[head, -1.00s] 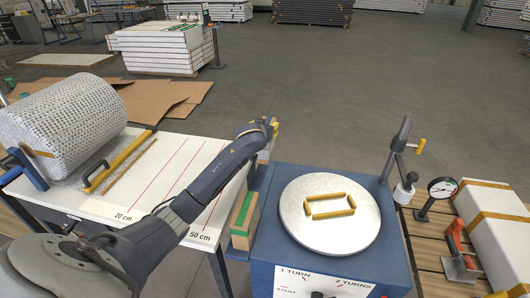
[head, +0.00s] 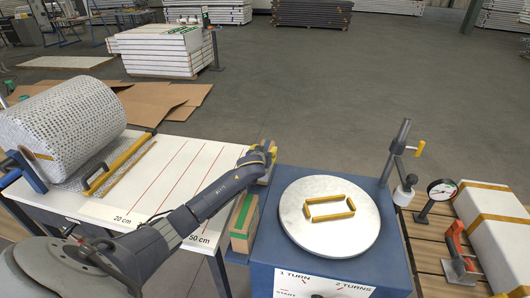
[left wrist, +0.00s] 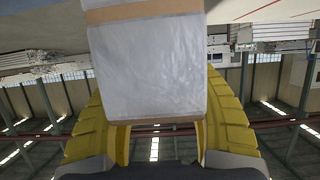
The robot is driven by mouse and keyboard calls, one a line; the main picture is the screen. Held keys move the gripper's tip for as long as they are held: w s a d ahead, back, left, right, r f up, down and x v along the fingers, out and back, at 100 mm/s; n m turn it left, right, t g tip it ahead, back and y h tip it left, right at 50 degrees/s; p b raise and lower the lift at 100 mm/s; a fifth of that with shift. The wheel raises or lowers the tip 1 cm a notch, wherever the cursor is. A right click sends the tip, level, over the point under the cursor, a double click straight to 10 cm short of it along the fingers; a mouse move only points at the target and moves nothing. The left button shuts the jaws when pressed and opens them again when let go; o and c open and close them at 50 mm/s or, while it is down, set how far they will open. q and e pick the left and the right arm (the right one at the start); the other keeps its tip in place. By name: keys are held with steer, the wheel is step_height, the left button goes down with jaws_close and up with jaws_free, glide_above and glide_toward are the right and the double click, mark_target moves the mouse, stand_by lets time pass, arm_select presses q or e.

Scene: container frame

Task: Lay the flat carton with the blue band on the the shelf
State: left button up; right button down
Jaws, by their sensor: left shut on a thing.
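My left gripper (head: 263,155) is at the back left corner of the blue turntable stand, shut on a wrapped carton. In the left wrist view the carton (left wrist: 150,70) sits between the yellow fingers and shows a grey-white face with tan edges and a tan strip. In the head view only a small tan part of it shows below the gripper. No blue band shows on it. The shelf is probably the blue ledge (head: 237,258) on the stand's left side. A brown carton with a green band (head: 243,222) stands upright on it, in front of the gripper.
The blue stand carries a round grey turntable (head: 320,235) with a yellow frame on it. A white table (head: 150,185) with red lines and a large wrap roll (head: 65,120) is at left. A post with a yellow handle (head: 397,155) rises at right.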

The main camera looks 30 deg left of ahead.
arm_select(q)
steer(key=shift+f, duration=0.1)
stand_by(0.3)
steer(key=o, duration=1.5)
steer(key=shift+v, duration=3.85)
steer(key=shift+w+a, duration=0.1)
